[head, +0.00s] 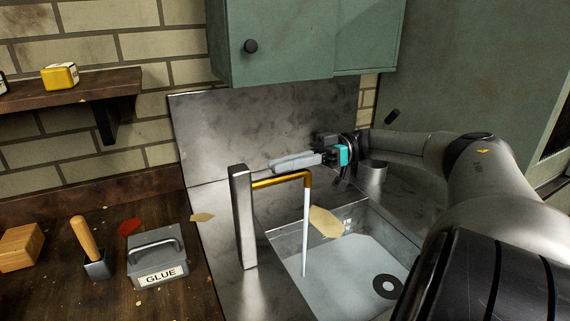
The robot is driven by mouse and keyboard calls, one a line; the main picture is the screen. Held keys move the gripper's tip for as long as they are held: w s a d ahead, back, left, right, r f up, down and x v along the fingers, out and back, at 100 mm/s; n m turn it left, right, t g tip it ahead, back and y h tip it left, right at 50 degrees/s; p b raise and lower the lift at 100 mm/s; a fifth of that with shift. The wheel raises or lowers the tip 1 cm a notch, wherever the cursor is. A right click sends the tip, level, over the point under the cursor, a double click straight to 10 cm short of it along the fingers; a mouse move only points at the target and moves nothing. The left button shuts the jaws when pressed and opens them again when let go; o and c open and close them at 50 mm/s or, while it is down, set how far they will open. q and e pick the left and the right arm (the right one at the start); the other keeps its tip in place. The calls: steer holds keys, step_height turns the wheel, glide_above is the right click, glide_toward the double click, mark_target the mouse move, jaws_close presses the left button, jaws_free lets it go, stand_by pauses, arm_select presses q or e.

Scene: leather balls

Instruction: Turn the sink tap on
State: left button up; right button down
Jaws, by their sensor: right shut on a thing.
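The sink tap (243,215) is a square steel post with a brass spout (285,181) reaching right over the sink basin (345,270). A thin pale stream of water (306,235) runs straight down from the spout's end into the basin. My right gripper (325,156) is just behind and above the spout. It is shut on a light grey bar (293,163) that points left. I cannot tell if this bar is part of the tap, and the fingertips are hard to make out. My left gripper is not in view.
A steel splashback (215,125) stands behind the sink, with a green cabinet (290,40) above. A tan scrap (325,222) lies at the basin. On the wooden counter at left are a GLUE box (158,256), a wooden-handled tool (87,235) and a wooden block (20,247).

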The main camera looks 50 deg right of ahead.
steer(key=c, duration=1.1)
jaws_free()
steer(key=shift+o, duration=0.9)
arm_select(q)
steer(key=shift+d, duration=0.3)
arm_select(e)
steer(key=shift+o, duration=0.2)
steer(key=shift+r, duration=0.1)
step_height(320, 180, up, 9)
steer(key=p, duration=0.5)
steer(key=shift+f, duration=0.2)
arm_select(q)
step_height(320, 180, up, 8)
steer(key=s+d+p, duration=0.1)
steer(key=p, duration=0.2)
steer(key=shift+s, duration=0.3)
arm_select(e)
step_height(320, 180, up, 11)
steer(key=shift+r, duration=0.15)
